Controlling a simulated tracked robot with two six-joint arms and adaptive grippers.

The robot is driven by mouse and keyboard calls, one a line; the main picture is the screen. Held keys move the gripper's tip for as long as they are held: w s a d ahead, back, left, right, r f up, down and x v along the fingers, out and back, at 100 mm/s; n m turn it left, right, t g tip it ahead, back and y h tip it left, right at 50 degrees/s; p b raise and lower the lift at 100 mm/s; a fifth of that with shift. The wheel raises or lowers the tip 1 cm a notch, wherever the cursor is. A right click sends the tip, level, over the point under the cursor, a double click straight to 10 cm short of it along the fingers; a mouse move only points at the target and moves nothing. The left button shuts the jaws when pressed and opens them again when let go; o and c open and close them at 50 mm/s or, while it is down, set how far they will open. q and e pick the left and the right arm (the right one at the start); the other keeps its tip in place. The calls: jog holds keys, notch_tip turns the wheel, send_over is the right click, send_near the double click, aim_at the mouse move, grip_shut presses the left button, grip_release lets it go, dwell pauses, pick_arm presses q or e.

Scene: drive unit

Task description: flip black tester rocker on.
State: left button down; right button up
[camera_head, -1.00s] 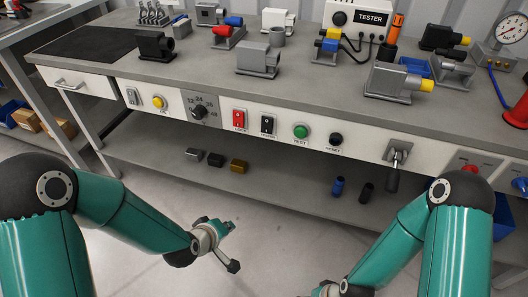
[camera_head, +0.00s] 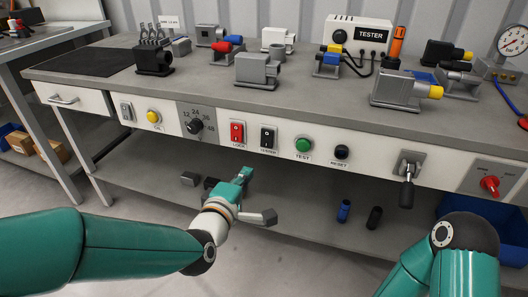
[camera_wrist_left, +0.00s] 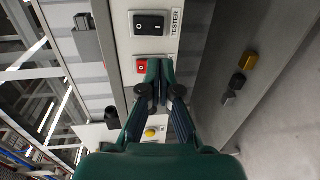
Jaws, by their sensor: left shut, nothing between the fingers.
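The black tester rocker (camera_head: 268,137) sits on the bench's front panel above a TESTER label, just right of the red lock rocker (camera_head: 237,132). In the left wrist view the black rocker (camera_wrist_left: 150,24) is near the top, marked with a circle and a bar. My left gripper (camera_head: 246,172) is shut and empty, in front of and below the two rockers, apart from the panel. In the left wrist view its closed fingertips (camera_wrist_left: 160,64) overlap the red rocker's edge (camera_wrist_left: 141,66). My right gripper is out of view; only part of that arm shows.
The green test button (camera_head: 303,145) and black reset knob (camera_head: 341,152) are right of the rocker. The rotary selector (camera_head: 195,125) is left. A lever (camera_head: 407,185) sticks out farther right. The lower shelf (camera_head: 300,208) holds small blocks and cylinders.

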aim_at(266, 146)
pick_arm(q)
jog(key=b+x, duration=0.1)
jog(key=x, duration=1.2)
jog(key=shift+f, duration=0.1)
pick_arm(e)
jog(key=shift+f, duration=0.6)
